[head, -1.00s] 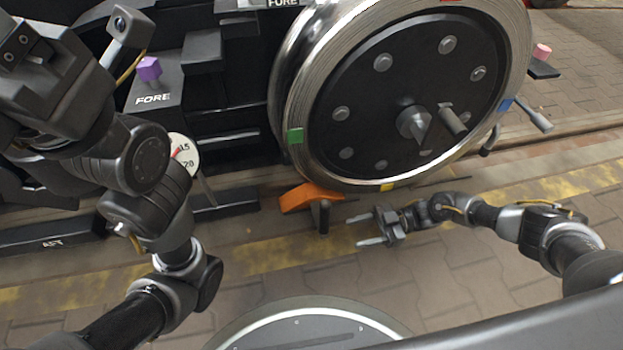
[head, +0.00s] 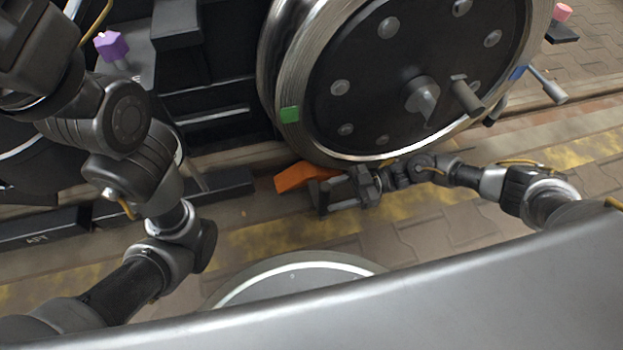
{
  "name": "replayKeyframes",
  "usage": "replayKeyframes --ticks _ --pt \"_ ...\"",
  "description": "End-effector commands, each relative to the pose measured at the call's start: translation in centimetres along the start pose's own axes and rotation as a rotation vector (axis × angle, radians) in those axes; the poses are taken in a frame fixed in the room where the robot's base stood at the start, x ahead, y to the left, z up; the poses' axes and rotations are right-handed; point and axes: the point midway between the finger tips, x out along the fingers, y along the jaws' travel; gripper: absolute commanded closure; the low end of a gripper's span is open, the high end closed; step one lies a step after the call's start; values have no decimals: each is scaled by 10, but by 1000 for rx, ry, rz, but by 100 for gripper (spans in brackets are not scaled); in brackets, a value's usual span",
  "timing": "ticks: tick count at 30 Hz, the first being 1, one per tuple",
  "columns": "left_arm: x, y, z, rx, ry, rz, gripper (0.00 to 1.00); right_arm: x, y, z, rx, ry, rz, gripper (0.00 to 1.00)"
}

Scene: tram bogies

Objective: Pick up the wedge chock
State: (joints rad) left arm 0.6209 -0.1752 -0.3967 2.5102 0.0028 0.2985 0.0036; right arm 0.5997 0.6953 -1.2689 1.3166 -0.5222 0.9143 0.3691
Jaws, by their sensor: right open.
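The wedge chock (head: 303,176) is orange and lies on the ground at the foot of the big wheel, just below its rim. My right gripper (head: 328,194) reaches in from the right, low over the ground. It is open, with its fingers pointing left at the near right side of the chock, around the place of the chock's dark handle. The gripper covers part of the chock, and dark fingers and dark handle are hard to tell apart, so contact cannot be told.
The big wheel (head: 400,75) with bolts and a green mark (head: 289,115) stands right behind the chock. A dark bar (head: 218,187) lies left of it. A purple knob (head: 111,45) is at upper left.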

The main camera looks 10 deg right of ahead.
Motion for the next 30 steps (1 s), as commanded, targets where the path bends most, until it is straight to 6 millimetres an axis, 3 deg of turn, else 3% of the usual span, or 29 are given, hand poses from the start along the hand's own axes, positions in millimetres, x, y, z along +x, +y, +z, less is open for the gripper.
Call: replayKeyframes --ticks 5,10,15,23,30 --pt "-7 0 -2 0 1 -1 46 8 -2 3 1 2 -3 46" --pt "-26 -1 -8 -2 1 -14 46 34 -7 9 0 3 -4 46" --pt "-25 -2 -6 -8 10 -26 46 51 -6 4 -1 2 -3 46" --pt "-20 -3 -4 -13 19 -38 46 53 -5 3 1 0 -2 46" --pt "-21 -3 -5 -11 18 -36 46 53 -6 3 1 0 -2 78"
